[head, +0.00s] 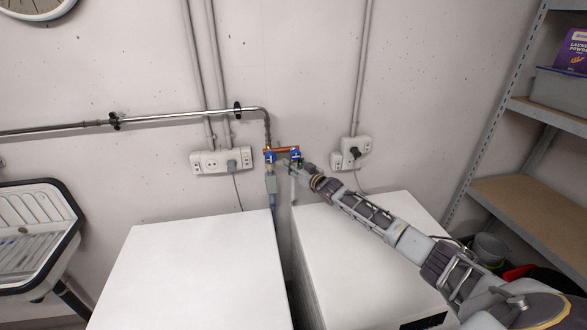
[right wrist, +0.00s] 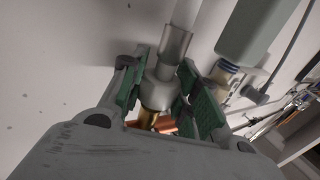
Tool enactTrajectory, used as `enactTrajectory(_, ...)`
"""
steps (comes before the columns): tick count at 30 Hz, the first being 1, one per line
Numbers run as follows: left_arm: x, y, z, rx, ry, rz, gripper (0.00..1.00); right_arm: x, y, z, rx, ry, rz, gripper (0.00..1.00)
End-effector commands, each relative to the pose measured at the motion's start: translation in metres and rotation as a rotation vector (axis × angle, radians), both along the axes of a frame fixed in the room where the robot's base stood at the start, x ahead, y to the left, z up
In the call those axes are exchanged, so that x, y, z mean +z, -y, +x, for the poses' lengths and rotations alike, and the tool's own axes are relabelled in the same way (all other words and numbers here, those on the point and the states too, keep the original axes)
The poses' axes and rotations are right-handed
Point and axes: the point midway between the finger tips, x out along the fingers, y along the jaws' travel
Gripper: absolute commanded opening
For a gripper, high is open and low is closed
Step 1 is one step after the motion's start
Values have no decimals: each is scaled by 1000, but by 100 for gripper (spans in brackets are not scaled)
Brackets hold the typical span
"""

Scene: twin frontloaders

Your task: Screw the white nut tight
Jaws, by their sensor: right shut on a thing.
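The white nut (right wrist: 162,92) is a pale collar at the end of a grey-white hose (right wrist: 176,42), against a brass fitting (right wrist: 149,117) in the right wrist view. The green pads of my right gripper (right wrist: 158,100) are on either side of the nut, shut on it. In the head view my right gripper (head: 292,166) is at the right-hand blue valve (head: 296,155) on the copper pipe, above the gap between two white machines. The gripper hides the nut there. My left gripper is not in view.
A second valve (head: 270,157) with a grey block on its hose (head: 271,184) is close on the left. White machines (head: 190,265) stand below. Sockets (head: 221,160) are on the wall. A shelf (head: 530,205) stands right, a sink (head: 35,235) left.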

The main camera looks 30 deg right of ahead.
Motion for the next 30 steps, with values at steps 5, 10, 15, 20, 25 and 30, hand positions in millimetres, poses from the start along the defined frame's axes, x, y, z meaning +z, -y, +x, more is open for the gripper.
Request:
enactTrajectory(5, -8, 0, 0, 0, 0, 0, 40, -1, -3, -1, 33, 3, 1, 10)
enactTrajectory(10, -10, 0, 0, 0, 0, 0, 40, -3, -1, -2, 45, -5, 3, 10)
enactTrajectory(15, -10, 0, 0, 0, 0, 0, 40, -4, -1, -2, 45, -7, 3, 10)
enactTrajectory(20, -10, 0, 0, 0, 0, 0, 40, -5, -1, -2, 44, -8, 3, 44)
enactTrajectory(25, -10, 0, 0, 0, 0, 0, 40, -4, 1, -2, 41, -7, 2, 49)
enactTrajectory(30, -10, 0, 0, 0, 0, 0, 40, -3, 2, -2, 40, -6, 1, 49)
